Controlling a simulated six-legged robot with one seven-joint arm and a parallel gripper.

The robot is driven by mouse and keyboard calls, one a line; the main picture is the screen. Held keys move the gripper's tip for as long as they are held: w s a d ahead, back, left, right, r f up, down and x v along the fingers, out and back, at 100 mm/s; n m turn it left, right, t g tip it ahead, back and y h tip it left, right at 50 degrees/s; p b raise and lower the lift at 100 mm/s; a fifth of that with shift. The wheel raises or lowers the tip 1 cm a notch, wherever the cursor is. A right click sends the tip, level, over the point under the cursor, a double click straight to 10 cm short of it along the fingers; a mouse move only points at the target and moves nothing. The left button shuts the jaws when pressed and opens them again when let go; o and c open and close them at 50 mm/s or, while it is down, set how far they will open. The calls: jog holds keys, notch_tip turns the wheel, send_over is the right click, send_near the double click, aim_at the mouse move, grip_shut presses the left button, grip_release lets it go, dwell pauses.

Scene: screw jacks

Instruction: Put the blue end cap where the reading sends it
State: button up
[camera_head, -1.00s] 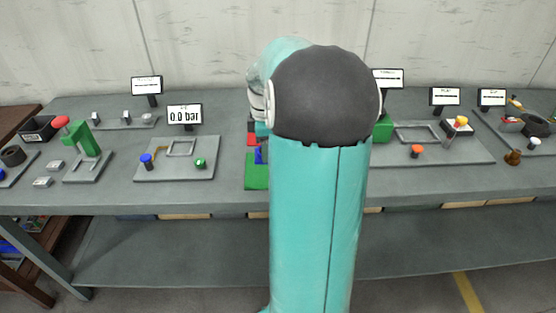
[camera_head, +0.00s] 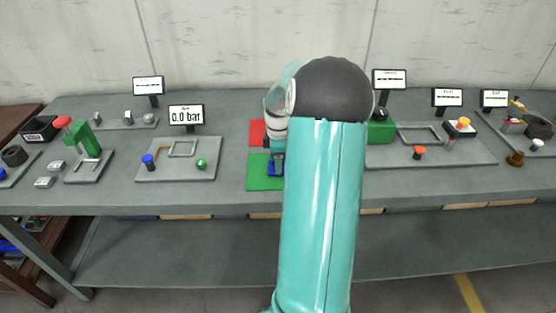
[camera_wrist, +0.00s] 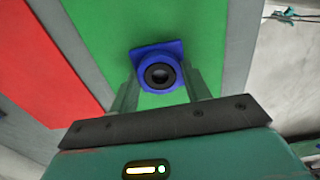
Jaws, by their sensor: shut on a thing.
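The blue end cap (camera_wrist: 160,52) has a square flange and a round dark opening. It sits between the two fingers of my gripper (camera_wrist: 159,74), which is shut on it. Behind it in the wrist view is the green mat (camera_wrist: 215,30), and the red mat (camera_wrist: 40,55) lies to its left. In the head view the cap (camera_head: 273,170) is partly hidden by my arm, over the green mat (camera_head: 262,183). I cannot tell whether it touches the mat. A display (camera_head: 186,115) reads 0.0 bar.
A grey plate (camera_head: 178,172) with a blue knob (camera_head: 148,160) and a green knob (camera_head: 201,163) is left of the mats. A green block (camera_head: 380,132) and a plate with an orange knob (camera_head: 419,152) are on the right. My arm hides the bench middle.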

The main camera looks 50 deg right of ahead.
jog(key=shift+f, duration=0.1)
jog(key=o, duration=1.2)
notch_tip(320, 180, up, 12)
jog(key=a+r+m+t+h, duration=0.15)
jog(key=a+r, duration=0.25)
jog(key=a, duration=0.8)
jog(key=a+r+m+t, duration=0.15)
jog(key=a+r, duration=0.25)
jog(key=a, duration=0.8)
jog(key=s+a+m+t, duration=0.1)
jog(key=s+a+m, duration=0.1)
jog(key=s+a, duration=0.3)
jog(key=s+a+f+m+t+y, duration=0.1)
jog(key=s+a+m, duration=0.2)
jog(key=a, duration=0.8)
jog(key=s, duration=0.2)
jog(key=shift+s+f+t, duration=0.3)
